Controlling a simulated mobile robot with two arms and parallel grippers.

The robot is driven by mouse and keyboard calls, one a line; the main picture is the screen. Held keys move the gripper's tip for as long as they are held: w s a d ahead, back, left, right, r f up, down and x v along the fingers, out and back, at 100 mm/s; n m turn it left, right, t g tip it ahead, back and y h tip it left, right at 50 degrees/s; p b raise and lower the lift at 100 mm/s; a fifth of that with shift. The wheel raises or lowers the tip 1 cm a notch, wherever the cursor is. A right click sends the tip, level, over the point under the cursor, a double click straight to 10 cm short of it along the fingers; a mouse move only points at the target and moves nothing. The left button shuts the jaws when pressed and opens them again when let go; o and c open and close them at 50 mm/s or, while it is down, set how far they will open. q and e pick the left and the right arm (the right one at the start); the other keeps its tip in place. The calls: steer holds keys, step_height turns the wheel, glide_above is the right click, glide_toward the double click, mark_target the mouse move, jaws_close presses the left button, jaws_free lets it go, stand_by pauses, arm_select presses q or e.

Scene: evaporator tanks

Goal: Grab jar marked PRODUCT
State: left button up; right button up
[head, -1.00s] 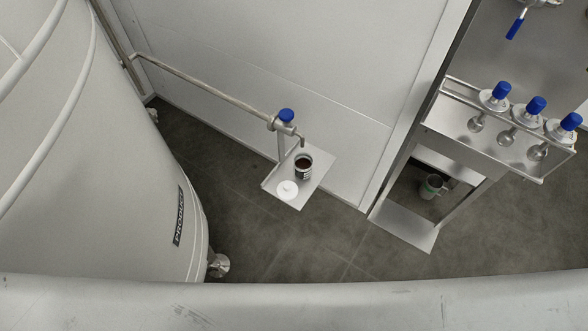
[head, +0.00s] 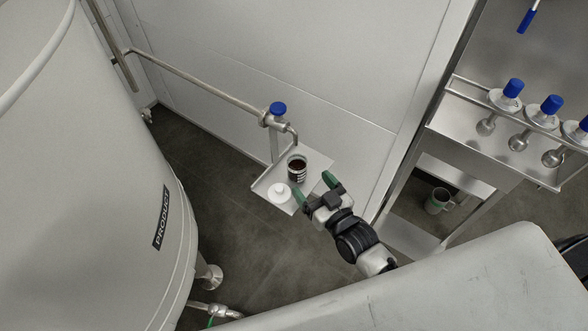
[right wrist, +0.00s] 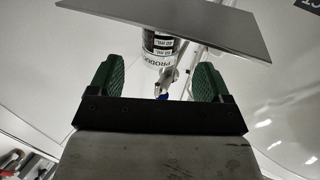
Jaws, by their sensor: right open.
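The jar (head: 297,170) with a banded black-and-white label and dark contents stands open on a small metal shelf (head: 262,185) under a tap spout. A white lid (head: 279,193) lies on the shelf beside the jar. My right gripper (head: 315,188) has green fingertips, is open and empty, and is near the shelf's front edge, apart from the jar. It also shows in the right wrist view (right wrist: 155,78). My left gripper is not in view.
A blue-capped tap (head: 277,113) on a pipe overhangs the shelf. A large tank (head: 100,180) marked PRODUCT stands at left. At right, a metal stand (head: 460,150) carries blue-capped valves, with a mug-like container (head: 437,201) low inside it. A wall is behind the shelf.

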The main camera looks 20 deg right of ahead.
mark_target(302, 173)
steer(key=p+x, duration=0.1)
steer(key=x, duration=0.6)
steer(key=shift+w+a, duration=0.1)
steer(key=shift+a, duration=0.05)
steer(key=c, duration=1.1)
